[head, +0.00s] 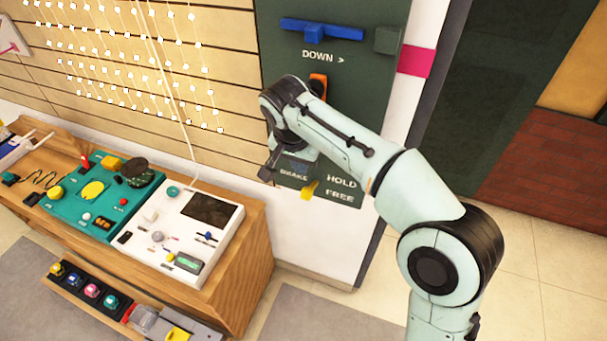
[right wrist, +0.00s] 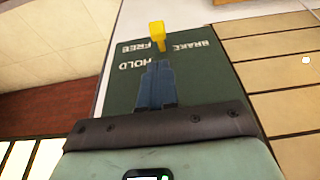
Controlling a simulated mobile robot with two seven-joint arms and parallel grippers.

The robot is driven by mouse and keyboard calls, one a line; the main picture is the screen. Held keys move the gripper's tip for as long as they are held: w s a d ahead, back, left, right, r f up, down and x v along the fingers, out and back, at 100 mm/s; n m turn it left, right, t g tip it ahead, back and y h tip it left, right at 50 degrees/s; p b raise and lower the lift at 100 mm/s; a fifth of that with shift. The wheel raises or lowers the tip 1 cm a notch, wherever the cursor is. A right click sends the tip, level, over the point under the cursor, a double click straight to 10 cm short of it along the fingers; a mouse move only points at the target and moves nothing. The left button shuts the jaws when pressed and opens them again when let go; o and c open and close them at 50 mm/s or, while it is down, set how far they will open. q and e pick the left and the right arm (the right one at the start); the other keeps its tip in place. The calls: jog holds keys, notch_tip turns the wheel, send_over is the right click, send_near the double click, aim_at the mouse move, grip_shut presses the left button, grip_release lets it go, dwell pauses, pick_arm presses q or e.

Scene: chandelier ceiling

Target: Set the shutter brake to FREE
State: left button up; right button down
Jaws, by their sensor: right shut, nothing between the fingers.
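The dark green shutter panel (head: 345,90) carries the white words BRAKE, HOLD and FREE low down. The yellow brake lever (head: 309,190) sticks out below BRAKE, its end level with and left of FREE. In the right wrist view the yellow lever (right wrist: 156,33) stands just beyond my fingertips, with a small gap visible in the picture. My right gripper (head: 303,156) is at the lower panel, above the lever and partly hidden by my wrist. Its blue fingers (right wrist: 154,82) are shut together and empty. The lever's pivot is partly hidden. My left gripper is out of view.
Above on the panel are a blue handle (head: 320,30) over DOWN and an orange part (head: 318,84), partly behind my arm. A wooden bench (head: 235,285) with teal and white consoles (head: 200,215) stands at lower left. The slatted shutter (head: 225,60) adjoins the panel. Open floor lies right.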

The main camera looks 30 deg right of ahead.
aim_at(306, 188)
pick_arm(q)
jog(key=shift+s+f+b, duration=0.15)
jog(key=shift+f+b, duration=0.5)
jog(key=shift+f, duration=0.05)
pick_arm(e)
jog(key=x, duration=0.9)
jog(key=shift+w+f, duration=0.1)
jog(key=shift+f, duration=0.2)
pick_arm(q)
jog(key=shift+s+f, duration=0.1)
pick_arm(e)
jog(key=shift+w+f, duration=0.1)
